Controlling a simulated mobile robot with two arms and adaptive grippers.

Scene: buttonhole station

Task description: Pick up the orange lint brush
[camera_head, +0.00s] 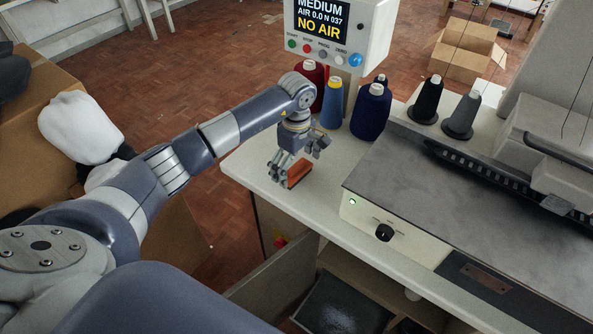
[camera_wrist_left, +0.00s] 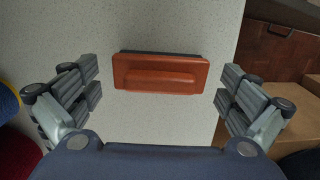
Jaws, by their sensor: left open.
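The orange lint brush (camera_head: 297,173) lies on the white tabletop near its left end, below my left gripper. In the left wrist view the brush (camera_wrist_left: 160,74) is a flat orange block with a raised ridge and a dark strip along its far edge. My left gripper (camera_head: 294,166) points down over it. Its fingers (camera_wrist_left: 160,92) are spread open, one on each side of the brush's ends, with a gap at both sides. Nothing is held. My right gripper is not in view.
Several thread cones stand behind the gripper, including a blue one (camera_head: 331,103) and a navy one (camera_head: 371,111). A display box (camera_head: 340,35) reads "NO AIR". A grey-topped machine (camera_head: 450,190) stands to the right. The table edge is close on the left.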

